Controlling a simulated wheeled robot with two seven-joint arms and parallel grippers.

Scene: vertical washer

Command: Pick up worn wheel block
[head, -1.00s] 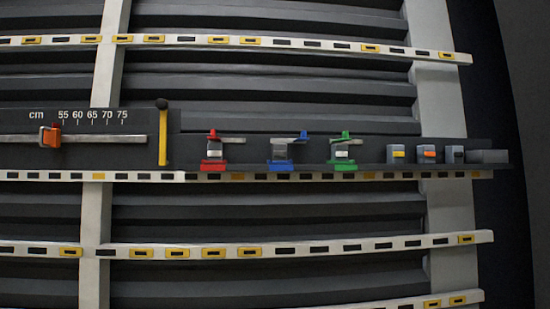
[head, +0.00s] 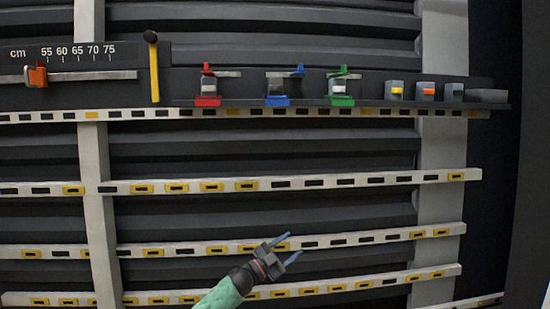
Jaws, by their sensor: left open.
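Several small grey blocks stand at the right end of the dark shelf: one with a yellow insert (head: 396,91), one with an orange insert (head: 427,92) and a plain dark one (head: 453,93). Which of them is the worn wheel block I cannot tell at this size. My left gripper (head: 294,244) is open and empty, in front of the lower slotted rails. It is well below and to the left of these blocks in the head view, its fingers pointing up and right. My right gripper is not in view.
The dark shelf (head: 490,107) also bears red (head: 208,101), blue (head: 277,101) and green (head: 342,101) clamp-like fixtures. A yellow-handled hammer-like tool (head: 154,70) and a cm scale with an orange slider (head: 37,76) are at left. Slotted rails (head: 330,182) cross the slatted wall below.

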